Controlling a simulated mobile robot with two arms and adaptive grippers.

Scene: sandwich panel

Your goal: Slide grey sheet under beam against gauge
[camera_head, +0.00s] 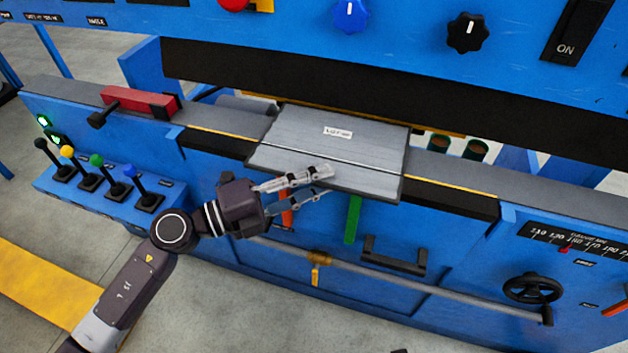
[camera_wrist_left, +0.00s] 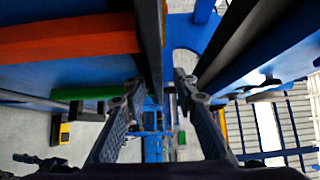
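The grey sheet (camera_head: 290,125), with a white label, lies on the machine bed below the long black beam (camera_head: 300,85). Its front part overhangs the front of the bed. My left gripper (camera_head: 325,183) is at the sheet's front edge, one finger above the edge and the other below it. In the left wrist view the fingers (camera_wrist_left: 157,90) are apart, with a thin dark edge, apparently the sheet's, reaching toward the gap. I cannot tell whether they touch it. The gauge cannot be clearly made out behind the sheet. My right gripper is not in view.
A red block (camera_head: 138,100) sits on the bed at left, above several coloured levers (camera_head: 100,180). An orange and a green bar (camera_head: 353,218) stick out below the sheet. A handwheel (camera_head: 532,289) and scale (camera_head: 570,238) are at right. Floor in front is clear.

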